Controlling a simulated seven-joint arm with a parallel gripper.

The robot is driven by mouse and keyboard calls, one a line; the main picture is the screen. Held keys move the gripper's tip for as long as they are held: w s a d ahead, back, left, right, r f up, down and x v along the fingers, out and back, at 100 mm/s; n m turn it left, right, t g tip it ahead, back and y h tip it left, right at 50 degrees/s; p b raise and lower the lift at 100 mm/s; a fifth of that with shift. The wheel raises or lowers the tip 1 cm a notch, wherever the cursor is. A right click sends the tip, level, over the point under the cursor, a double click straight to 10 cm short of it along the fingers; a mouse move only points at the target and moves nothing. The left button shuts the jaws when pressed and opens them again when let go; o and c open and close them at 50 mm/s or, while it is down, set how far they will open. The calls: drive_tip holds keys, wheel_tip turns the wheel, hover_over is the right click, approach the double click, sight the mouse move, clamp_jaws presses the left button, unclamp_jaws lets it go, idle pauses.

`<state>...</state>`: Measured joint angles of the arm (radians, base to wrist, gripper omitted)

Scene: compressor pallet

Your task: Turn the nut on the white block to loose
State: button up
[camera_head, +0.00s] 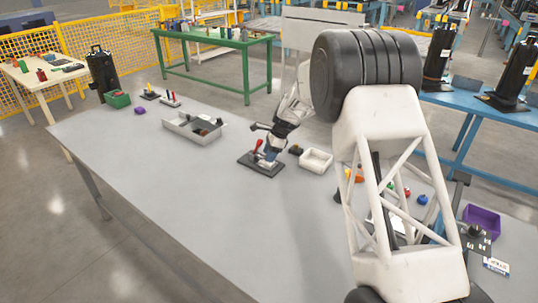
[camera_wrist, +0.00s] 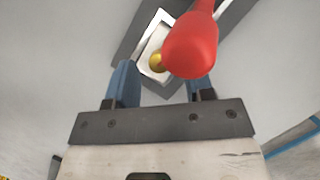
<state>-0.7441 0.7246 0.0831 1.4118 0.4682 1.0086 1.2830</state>
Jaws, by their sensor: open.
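In the wrist view, a small gold nut (camera_wrist: 156,63) shows on a white block (camera_wrist: 146,47), which sits on a dark base plate (camera_wrist: 128,38). A large red rounded knob or handle end (camera_wrist: 192,45) stands close to the camera and hides part of the block and nut. My gripper (camera_wrist: 164,75) is open, with its two blue fingers apart. The left finger is clear of the red part; the right finger is partly behind it. In the head view, my gripper (camera_head: 268,156) is low over the dark base plate (camera_head: 250,162), beside the red handle (camera_head: 257,146). Contact cannot be told.
A grey tray (camera_head: 184,131) with small parts stands left of the base plate on the grey table (camera_head: 200,195). A white bin (camera_head: 316,159) and small dark parts (camera_head: 296,150) lie close on the right. The table's front left is clear.

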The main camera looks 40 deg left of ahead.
drive_tip(key=shift+f, duration=0.15)
drive_tip(key=shift+c, duration=0.4)
clamp_jaws()
drive_tip(key=shift+a+n+g+h, duration=0.15)
drive_tip(key=shift+n+h, duration=0.15)
drive_tip(key=shift+n, duration=0.45)
drive_tip(key=shift+n+g+h, duration=0.15)
drive_tip(key=shift+n+h, duration=0.15)
drive_tip(key=shift+n, duration=0.45)
drive_tip(key=shift+o, duration=0.4)
unclamp_jaws()
drive_tip(key=v, duration=0.7)
drive_tip(key=shift+r, duration=0.35)
drive_tip(key=shift+w, duration=0.1)
